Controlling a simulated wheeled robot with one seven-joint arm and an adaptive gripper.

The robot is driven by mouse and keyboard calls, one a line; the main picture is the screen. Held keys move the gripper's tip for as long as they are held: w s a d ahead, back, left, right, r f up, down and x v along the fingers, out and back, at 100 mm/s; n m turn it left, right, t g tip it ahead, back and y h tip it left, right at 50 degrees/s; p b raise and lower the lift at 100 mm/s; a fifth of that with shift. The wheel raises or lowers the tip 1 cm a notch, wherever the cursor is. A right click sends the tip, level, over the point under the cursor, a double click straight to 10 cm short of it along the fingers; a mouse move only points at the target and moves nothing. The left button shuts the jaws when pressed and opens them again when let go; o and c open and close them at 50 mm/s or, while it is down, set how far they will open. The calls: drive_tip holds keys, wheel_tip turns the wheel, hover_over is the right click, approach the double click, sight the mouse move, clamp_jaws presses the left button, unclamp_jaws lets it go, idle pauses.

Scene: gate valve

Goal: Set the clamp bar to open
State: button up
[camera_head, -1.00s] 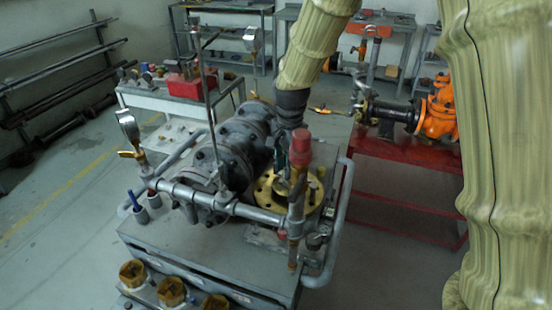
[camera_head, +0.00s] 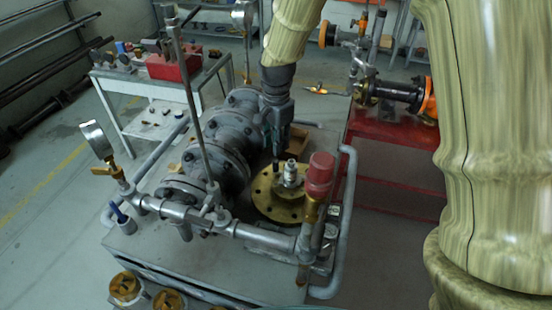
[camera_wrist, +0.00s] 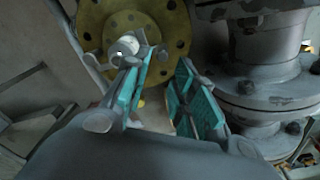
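The brass flange (camera_head: 275,207) lies flat on the bench beside the grey gate valve body (camera_head: 230,140). A silver stem fitting (camera_head: 291,172) stands up at its middle. I cannot tell surely which part is the clamp bar. My gripper (camera_head: 277,150) points down over the far left side of the flange, close to the valve body. In the wrist view my gripper (camera_wrist: 167,62) shows two teal-padded fingers apart, with nothing between them. The flange also shows there (camera_wrist: 90,30), with the pale stem end (camera_wrist: 125,47) beside the left finger.
A red-capped upright pipe (camera_head: 320,175) stands at the near right of the flange. A grey horizontal pipe (camera_head: 250,233) runs along the bench front. A tall thin rod (camera_head: 188,100) and a gauge (camera_head: 97,140) rise at the left. A red stand (camera_head: 400,145) is behind right.

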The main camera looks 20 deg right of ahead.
sight(276, 161)
drive_tip(key=f+p, duration=0.1)
drive_tip(key=f, duration=0.3)
drive_tip(key=f+p, duration=0.1)
drive_tip(key=f, duration=0.4)
drive_tip(key=shift+w, duration=0.2)
clamp_jaws()
